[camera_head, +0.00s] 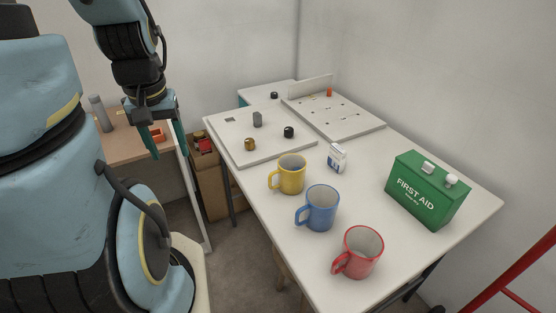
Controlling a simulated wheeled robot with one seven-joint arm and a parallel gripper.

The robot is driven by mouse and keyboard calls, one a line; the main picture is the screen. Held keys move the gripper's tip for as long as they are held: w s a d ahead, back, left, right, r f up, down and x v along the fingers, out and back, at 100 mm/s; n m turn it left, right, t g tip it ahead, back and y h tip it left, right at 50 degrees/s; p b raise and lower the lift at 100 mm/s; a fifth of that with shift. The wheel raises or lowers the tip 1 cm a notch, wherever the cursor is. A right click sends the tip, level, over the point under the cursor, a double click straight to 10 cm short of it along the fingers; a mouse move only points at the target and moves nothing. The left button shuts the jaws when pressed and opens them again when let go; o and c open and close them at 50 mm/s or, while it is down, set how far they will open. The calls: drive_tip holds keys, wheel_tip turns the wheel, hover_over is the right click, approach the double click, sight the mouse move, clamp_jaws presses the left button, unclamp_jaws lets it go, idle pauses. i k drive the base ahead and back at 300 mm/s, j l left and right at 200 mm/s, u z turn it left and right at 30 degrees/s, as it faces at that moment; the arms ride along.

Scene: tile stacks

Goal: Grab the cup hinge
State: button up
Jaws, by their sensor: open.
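Three cups stand upright on the white table (425,270): a yellow cup (292,175), a blue cup (321,210) and a red cup (361,254). They form a diagonal row towards the table's near end. Each has its handle on the left side, towards the table's left edge. No separate cup hinge shows. My gripper (168,148) points downward at the upper left, beyond the table's left edge. Its teal fingers are open and empty, well apart from the cups.
A green first aid box (428,190) stands at the right and a small white box (337,158) behind the cups. White boards (265,148) with small knobs lie at the back. A brown side table (120,148) and cardboard box are at left. Red rails show lower right.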

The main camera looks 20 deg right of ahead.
sight(257, 117)
drive_tip(key=i+j+z, duration=0.45)
drive_tip(key=i+j, duration=0.25)
drive_tip(key=i, duration=0.05)
